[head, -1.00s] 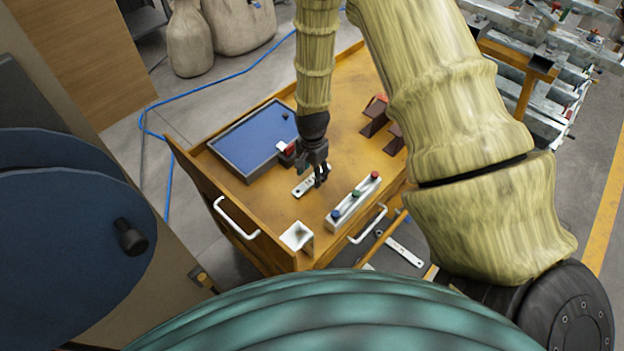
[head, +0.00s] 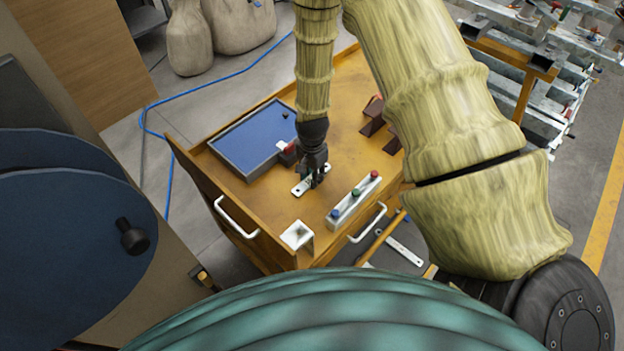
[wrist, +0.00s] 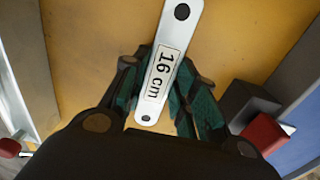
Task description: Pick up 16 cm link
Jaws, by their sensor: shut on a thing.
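The 16 cm link (wrist: 185,38) is a flat white bar with a dark hole near each end and a label reading "16 cm". In the wrist view it lies between the two green-padded fingers of my gripper (wrist: 160,90), which is shut on it. In the head view the link (head: 299,192) shows at the gripper (head: 315,180), on or just above the cart top; I cannot tell which. The gripper hides part of the link there.
A blue-lined tray (head: 245,172) with a red-ended block (head: 287,149) at its edge lies left of my gripper. A white bar with coloured knobs (head: 340,214) stands to the right. A white square holder (head: 297,236) sits at the front corner. Brown brackets (head: 372,126) stand behind.

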